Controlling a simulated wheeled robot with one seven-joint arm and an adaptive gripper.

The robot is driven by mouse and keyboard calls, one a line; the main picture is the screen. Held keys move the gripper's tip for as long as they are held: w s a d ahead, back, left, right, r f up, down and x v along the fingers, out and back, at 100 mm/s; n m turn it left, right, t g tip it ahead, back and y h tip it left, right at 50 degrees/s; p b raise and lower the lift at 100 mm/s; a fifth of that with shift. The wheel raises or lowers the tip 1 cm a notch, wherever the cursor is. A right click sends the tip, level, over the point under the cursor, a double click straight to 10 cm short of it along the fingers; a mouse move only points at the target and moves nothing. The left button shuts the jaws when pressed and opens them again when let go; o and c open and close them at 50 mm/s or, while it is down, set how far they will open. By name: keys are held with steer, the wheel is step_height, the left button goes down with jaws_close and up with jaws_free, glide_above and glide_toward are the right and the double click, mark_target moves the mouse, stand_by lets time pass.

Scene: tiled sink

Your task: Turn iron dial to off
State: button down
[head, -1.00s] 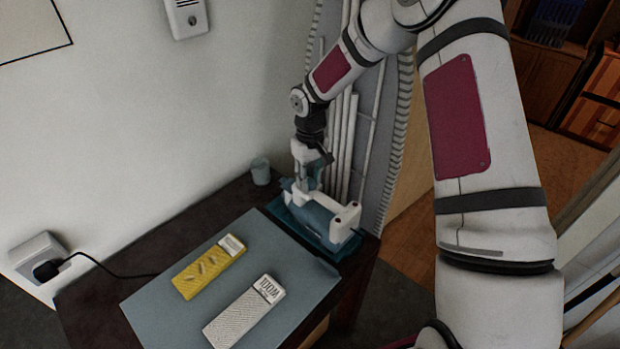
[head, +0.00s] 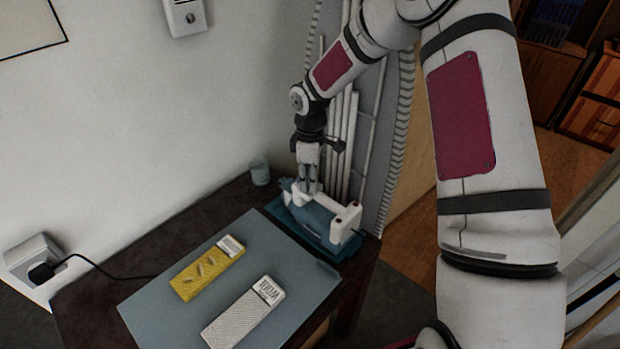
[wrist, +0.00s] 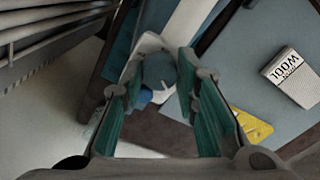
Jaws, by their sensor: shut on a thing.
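The iron (head: 337,226), white and blue-grey, rests on a teal base at the back right end of the table. My gripper (head: 310,188) points down onto the top of the iron from above. In the wrist view, the round grey iron dial (wrist: 158,72) lies between the two teal-padded fingertips of my gripper (wrist: 158,66). The fingers are shut on the dial. The white body of the iron (wrist: 190,20) shows beyond it. The dial's markings cannot be read, and the fingers hide it in the head view.
A yellow box (head: 207,268) and a white wool box (head: 243,312) lie on the blue-grey mat (head: 165,320). A small cup (head: 260,172) stands behind the iron by the wall. White pipes (head: 345,140) rise close behind my gripper. A black cord runs to the wall socket (head: 35,255).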

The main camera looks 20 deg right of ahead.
steer(key=shift+n, duration=1.5)
steer(key=c, duration=1.2)
jaws_free()
steer(key=shift+r, duration=0.15)
step_height(320, 180, up, 12)
steer(key=shift+f, duration=0.1)
